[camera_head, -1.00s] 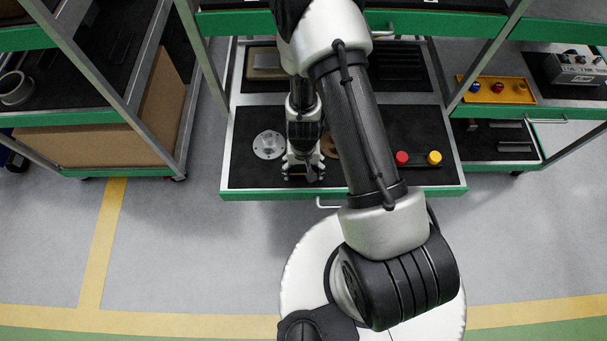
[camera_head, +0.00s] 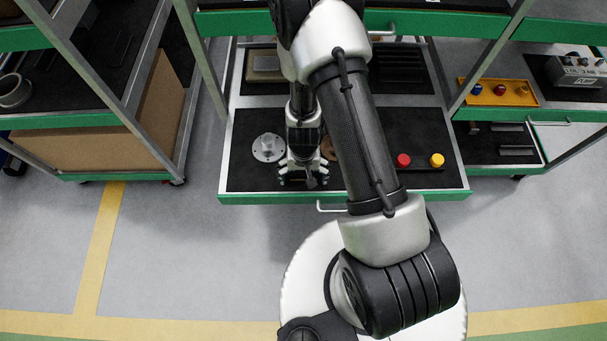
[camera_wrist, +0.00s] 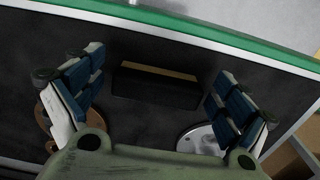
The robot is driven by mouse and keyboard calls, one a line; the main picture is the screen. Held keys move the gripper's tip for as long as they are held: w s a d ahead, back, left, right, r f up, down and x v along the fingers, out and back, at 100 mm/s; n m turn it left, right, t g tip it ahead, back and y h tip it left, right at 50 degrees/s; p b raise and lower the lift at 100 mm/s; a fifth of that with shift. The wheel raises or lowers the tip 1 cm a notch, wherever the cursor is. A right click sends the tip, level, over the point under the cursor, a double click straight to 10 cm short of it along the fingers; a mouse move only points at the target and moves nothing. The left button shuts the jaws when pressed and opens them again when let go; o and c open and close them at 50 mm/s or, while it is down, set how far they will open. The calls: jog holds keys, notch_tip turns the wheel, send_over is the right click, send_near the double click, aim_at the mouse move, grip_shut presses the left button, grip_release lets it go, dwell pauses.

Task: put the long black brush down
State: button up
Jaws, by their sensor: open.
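The long black brush (camera_wrist: 152,86), a dark block with a tan strip along one edge, lies on the black mat of the pulled-out green-edged drawer (camera_head: 240,180). In the wrist view it sits between the two blue-padded fingers of my gripper (camera_wrist: 160,92), with a gap on each side. My gripper is open and holds nothing. In the head view my gripper (camera_head: 303,180) is low over the drawer near its front edge, and I cannot make out the brush there.
A silver flanged disc (camera_head: 268,149) lies left of my gripper, and a brown round part (camera_head: 328,148) lies to its right, partly hidden by my arm. A red knob (camera_head: 403,160) and a yellow knob (camera_head: 437,160) stand further right. The drawer's front edge is close.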

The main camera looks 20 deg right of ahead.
notch_tip(320, 180, up, 12)
jog(key=r+p, duration=0.1)
jog(key=p, duration=1.1)
notch_tip(320, 180, up, 25)
jog(key=n+t, duration=0.2)
send_over(303, 175)
jog(key=w+a, duration=0.2)
jog(key=s+d+r+n+t, duration=0.1)
jog(key=s+d+r+t, duration=0.1)
jog(key=s+r, duration=1.4)
jog(key=shift+s+d+r+n+t, duration=0.15)
jog(key=shift+d+r+n+t, duration=0.15)
jog(key=shift+r, duration=0.2)
